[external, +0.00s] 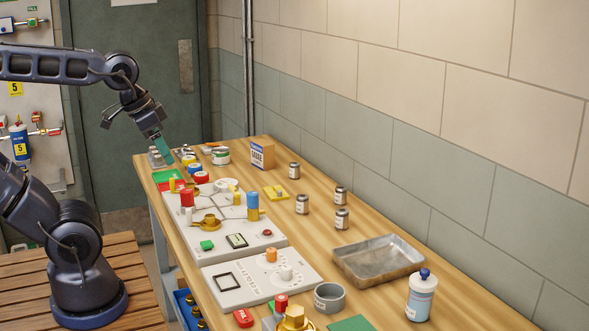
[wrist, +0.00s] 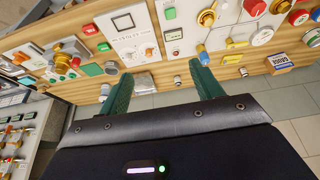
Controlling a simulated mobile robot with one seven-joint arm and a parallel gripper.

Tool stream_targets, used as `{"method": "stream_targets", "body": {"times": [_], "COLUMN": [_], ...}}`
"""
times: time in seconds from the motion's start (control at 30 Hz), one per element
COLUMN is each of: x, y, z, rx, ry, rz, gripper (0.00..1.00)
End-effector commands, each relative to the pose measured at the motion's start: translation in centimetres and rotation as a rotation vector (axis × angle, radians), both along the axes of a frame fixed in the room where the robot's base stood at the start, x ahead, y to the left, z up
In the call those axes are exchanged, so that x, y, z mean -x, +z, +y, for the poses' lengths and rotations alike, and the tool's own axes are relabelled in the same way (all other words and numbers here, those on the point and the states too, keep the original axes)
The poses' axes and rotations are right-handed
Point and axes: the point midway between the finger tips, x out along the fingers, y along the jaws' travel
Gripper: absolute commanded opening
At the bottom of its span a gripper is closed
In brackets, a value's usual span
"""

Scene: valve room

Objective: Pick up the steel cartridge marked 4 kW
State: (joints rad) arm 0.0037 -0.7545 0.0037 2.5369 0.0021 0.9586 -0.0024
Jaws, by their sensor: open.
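Several small steel cartridges with pale labels stand upright on the wooden bench in the external view: one nearer the back (external: 294,170), one in the middle (external: 302,204), and two at the right, one behind (external: 341,195) the other (external: 341,218). Their markings are too small to read, so I cannot tell which is 4 kW. Small steel cylinders also show in the wrist view, one between the fingers (wrist: 177,80) and one to the right (wrist: 243,71). My gripper (external: 161,146) is open and empty above the bench's far left end, apart from these cartridges. Its green fingers (wrist: 161,68) spread wide in the wrist view.
White panels with knobs and valves (external: 230,228) fill the bench's left side. A metal tray (external: 378,262), grey cup (external: 328,298) and blue-capped bottle (external: 421,296) stand nearer the camera. A labelled box (external: 262,154) stands at the back by the wall. Bare wood surrounds the cartridges.

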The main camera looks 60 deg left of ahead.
Motion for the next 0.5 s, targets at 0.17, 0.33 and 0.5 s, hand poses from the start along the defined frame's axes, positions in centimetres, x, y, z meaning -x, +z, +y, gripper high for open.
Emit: {"method": "stream_targets", "body": {"times": [0.17, 0.33, 0.5], "x": [0.0, -0.3, -2.8], "y": [0.0, 0.2, 1.7], "z": [0.0, 0.1, 0.7], "rx": [0.0, 0.003, 0.024], "ry": [0.0, 0.009, 0.07], "rz": [0.0, 0.002, 0.019], "gripper": [0.61, 0.61, 0.61]}}
